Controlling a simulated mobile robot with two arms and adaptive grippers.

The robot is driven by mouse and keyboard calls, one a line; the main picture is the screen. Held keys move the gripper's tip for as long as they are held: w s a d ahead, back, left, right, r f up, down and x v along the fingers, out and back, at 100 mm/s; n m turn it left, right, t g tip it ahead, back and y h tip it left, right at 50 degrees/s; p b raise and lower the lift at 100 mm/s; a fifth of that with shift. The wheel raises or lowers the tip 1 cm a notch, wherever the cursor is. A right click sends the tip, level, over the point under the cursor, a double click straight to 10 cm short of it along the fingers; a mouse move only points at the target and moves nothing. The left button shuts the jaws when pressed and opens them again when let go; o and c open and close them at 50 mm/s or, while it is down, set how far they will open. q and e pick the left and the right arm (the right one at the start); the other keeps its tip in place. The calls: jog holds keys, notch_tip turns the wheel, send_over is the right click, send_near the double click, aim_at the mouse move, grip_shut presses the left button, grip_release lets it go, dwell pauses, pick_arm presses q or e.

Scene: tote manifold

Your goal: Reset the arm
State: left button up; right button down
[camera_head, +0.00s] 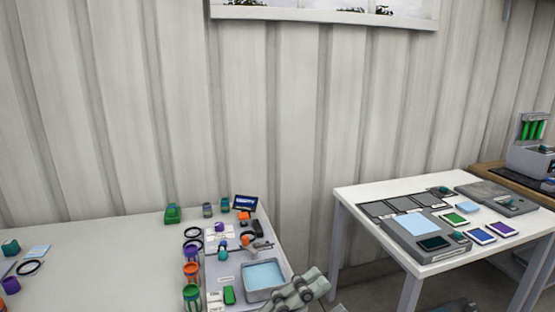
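A grey-green jointed part of mine (300,289) shows at the bottom centre, in front of the left table's right edge. It seems to be the end of my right arm. Its fingertips cannot be made out, so I cannot tell whether it is open or shut, and nothing is clearly seen in it. My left gripper is not in view.
The left white table (100,240) holds a grey tray with light-blue contents (265,275), striped jars (192,297), black rings and small coloured parts. A gap separates it from the right white table (365,190), which carries grey devices (425,237) and coloured plates.

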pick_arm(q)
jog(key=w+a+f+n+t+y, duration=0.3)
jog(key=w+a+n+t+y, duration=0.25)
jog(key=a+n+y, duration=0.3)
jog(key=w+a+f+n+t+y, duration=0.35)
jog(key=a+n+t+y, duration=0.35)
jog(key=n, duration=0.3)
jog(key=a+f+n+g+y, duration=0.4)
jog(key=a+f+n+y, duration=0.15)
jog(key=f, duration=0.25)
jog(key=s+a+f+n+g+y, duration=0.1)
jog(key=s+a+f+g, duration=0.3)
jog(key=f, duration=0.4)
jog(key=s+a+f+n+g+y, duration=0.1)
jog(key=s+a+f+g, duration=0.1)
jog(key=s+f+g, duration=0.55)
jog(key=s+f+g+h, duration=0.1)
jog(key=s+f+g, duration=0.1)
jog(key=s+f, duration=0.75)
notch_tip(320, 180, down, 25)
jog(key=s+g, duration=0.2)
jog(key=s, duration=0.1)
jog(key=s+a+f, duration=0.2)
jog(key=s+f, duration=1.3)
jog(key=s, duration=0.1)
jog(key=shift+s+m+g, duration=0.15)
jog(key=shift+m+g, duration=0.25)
